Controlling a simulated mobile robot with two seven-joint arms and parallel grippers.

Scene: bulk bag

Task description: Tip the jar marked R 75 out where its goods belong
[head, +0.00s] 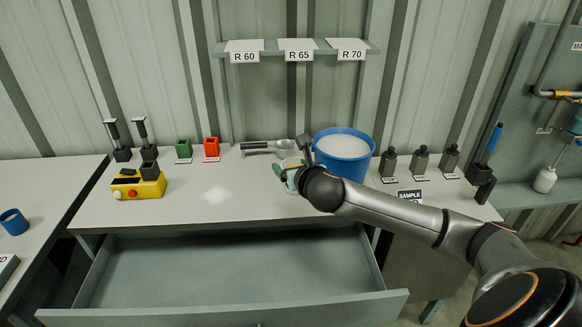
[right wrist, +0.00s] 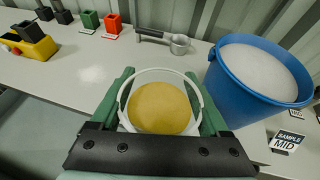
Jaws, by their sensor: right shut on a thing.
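My right gripper (head: 289,175) is at the worktop, just left of the blue bucket. In the right wrist view its green fingers (right wrist: 160,98) are shut on a clear round jar (right wrist: 137,88) with yellow goods (right wrist: 160,108) inside. The jar looks about upright; no marking on it can be read, and I cannot tell whether it touches the worktop. In the head view the jar (head: 290,162) is partly hidden by my gripper. The blue bucket (head: 344,165) holds white material, also seen in the right wrist view (right wrist: 235,95). My left gripper is not in view.
The shelf (head: 300,49) carries cards R 60, R 65 and R 70. An empty drawer (head: 230,270) stands open below. A metal scoop (head: 267,147) lies behind the jar. Green (head: 184,149) and red (head: 212,147) holders, a yellow button box (head: 138,187) and dark bottles (head: 420,160) stand around.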

